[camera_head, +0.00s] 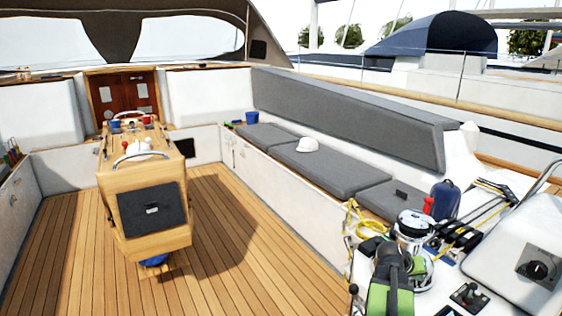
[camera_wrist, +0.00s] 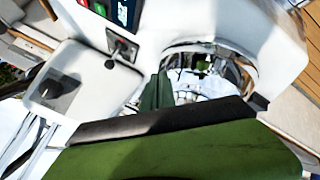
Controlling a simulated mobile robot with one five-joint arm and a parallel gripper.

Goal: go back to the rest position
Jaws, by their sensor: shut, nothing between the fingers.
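My gripper (camera_head: 393,256), black and green, is at the lower right of the head view, over the white cockpit side. It is shut with nothing between its fingers. In the wrist view, a broad green part of my gripper with a dark edge fills the bottom, and the fingertips are hard to make out. A chrome winch (camera_head: 414,224) stands just behind my gripper in the head view. I cannot tell whether they touch.
A yellow rope (camera_head: 352,222), a blue bag (camera_head: 445,200) and a grey panel with a black knob (camera_head: 538,268) crowd the right side. A wooden cockpit table (camera_head: 145,200) stands left. A white cap (camera_head: 308,144) lies on the grey bench cushions (camera_head: 350,170).

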